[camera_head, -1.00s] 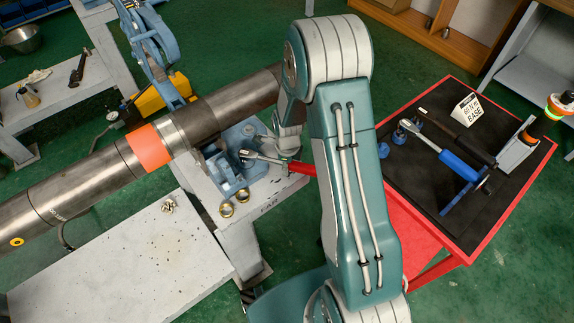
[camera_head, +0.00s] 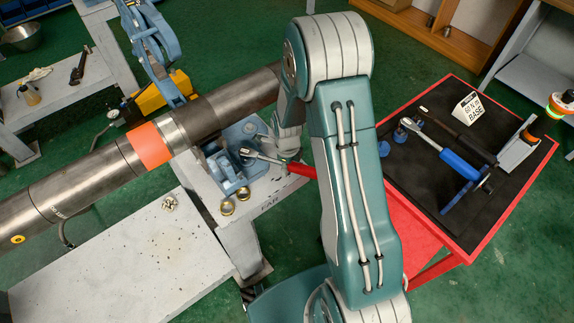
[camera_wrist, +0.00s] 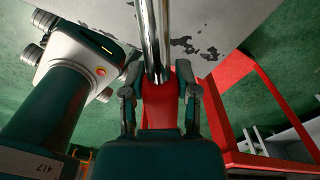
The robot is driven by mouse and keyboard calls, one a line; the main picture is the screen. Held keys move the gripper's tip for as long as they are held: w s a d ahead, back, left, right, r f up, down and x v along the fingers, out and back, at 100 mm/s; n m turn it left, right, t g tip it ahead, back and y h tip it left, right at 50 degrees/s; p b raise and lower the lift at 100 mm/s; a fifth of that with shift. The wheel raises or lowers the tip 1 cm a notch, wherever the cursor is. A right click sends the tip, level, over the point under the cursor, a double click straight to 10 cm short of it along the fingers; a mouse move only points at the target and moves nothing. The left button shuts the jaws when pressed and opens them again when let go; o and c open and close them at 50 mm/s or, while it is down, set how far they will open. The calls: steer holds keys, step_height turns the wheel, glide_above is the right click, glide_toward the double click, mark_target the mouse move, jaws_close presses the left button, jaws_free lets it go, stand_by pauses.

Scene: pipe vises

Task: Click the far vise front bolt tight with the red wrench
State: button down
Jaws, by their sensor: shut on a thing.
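The far vise (camera_head: 222,168) is a blue casting on a grey stand marked "FAR", under the steel pipe. The red wrench (camera_head: 262,158) has a chrome head and shaft and a red handle. Its head lies at the front of the far vise; the bolt under it is too small to make out. In the wrist view my gripper (camera_wrist: 161,88) is shut on the red handle (camera_wrist: 160,108), one finger on each side, and the chrome shaft runs up out of frame. In the head view my arm hides most of the gripper.
The steel pipe (camera_head: 85,182) with an orange band crosses above the stand. Two brass-coloured cups (camera_head: 228,206) sit at the stand's front edge. A red cart (camera_head: 520,200) at right holds a blue-handled wrench (camera_head: 458,164) and a "BASE" card (camera_head: 468,109). Green floor is open between.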

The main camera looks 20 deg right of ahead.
steer(key=shift+s+a, duration=0.1)
steer(key=shift+a, duration=0.05)
steer(key=shift+w+d+n, duration=0.7)
steer(key=shift+w, duration=0.2)
steer(key=shift+r, duration=2.3)
